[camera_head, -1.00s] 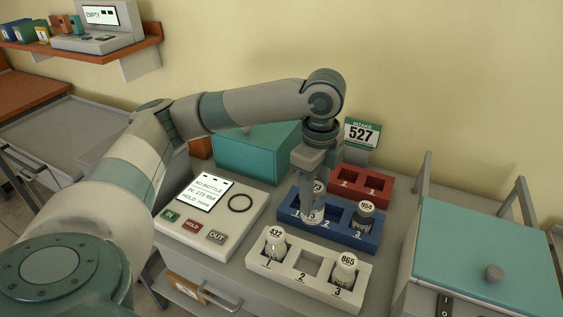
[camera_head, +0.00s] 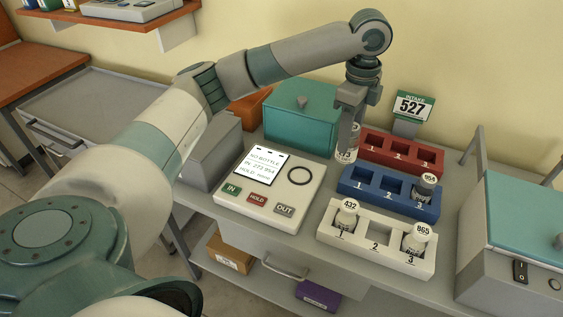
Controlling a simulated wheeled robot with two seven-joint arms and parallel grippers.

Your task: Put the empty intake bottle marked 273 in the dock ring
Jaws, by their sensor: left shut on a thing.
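My left gripper (camera_head: 348,132) points down and is shut on a small white-capped bottle (camera_head: 346,153). It holds the bottle up near the left ends of the red and blue racks; the bottle's number is too small and covered to read. The dock ring (camera_head: 300,175) is a dark circle on the white console (camera_head: 262,210), to the left of the bottle, and it is empty. The console screen (camera_head: 262,166) reads no bottle, with 273 and 954 listed under in. The blue rack (camera_head: 353,190) has slots 1 and 2 empty and bottle 954 (camera_head: 426,188) in slot 3. My right gripper is not in view.
A white rack (camera_head: 375,262) in front holds bottles 432 (camera_head: 346,214) and 865 (camera_head: 416,240); its middle slot is empty. The red rack (camera_head: 398,160) looks empty. A teal box (camera_head: 300,128) stands behind the console.

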